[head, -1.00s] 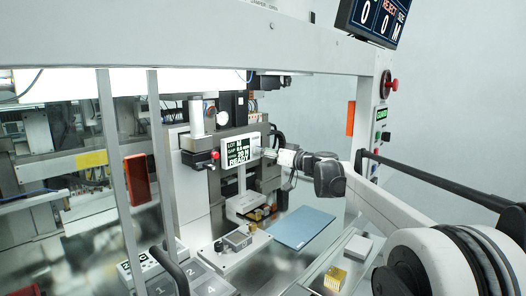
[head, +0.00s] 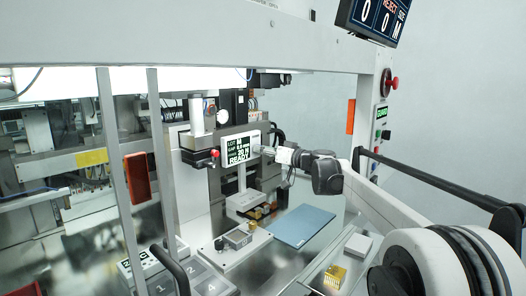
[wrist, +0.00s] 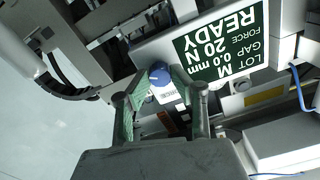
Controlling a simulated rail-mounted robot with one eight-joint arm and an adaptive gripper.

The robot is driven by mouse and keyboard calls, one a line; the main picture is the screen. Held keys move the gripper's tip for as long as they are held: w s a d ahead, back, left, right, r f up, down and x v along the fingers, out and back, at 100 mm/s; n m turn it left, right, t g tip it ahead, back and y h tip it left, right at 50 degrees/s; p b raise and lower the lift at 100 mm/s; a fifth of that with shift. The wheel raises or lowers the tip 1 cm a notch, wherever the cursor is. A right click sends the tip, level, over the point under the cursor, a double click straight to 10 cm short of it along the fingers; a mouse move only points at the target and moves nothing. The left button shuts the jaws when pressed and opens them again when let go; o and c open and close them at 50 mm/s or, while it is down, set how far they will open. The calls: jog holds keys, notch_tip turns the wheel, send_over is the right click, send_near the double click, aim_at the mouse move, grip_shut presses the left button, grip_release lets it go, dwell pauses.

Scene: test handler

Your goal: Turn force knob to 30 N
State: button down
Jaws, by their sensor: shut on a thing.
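The force knob (wrist: 160,77) is a round blue knob with a pale mark, beside the display in the wrist view. My gripper (wrist: 160,88) is shut on the knob, with one green-padded finger on each side. The display (wrist: 222,42) is upside down in the wrist view. It reads LOT M, GAP 0.0 mm, FORCE 20 N, READY. In the head view the display (head: 240,148) faces forward, and my gripper (head: 268,152) is at its right edge. The knob is hidden there by the gripper.
A red-tipped lever (head: 214,153) sticks out left of the display. Below are a blue mat (head: 302,226), a small grey box (head: 358,244) and a yellow block (head: 335,277). A metal upright (head: 110,160) stands at left. The space above the mat is free.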

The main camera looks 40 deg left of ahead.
jog(key=m+b, duration=0.1)
jog(key=m, duration=1)
jog(key=shift+m+b, duration=0.3)
dwell(0.4)
jog(key=c, duration=1.5)
grip_release()
jog(key=shift+d, duration=0.1)
jog(key=d, duration=1.1)
jog(key=shift+s+d, duration=0.2)
jog(key=shift+d, duration=0.2)
jog(key=shift+d, duration=0.1)
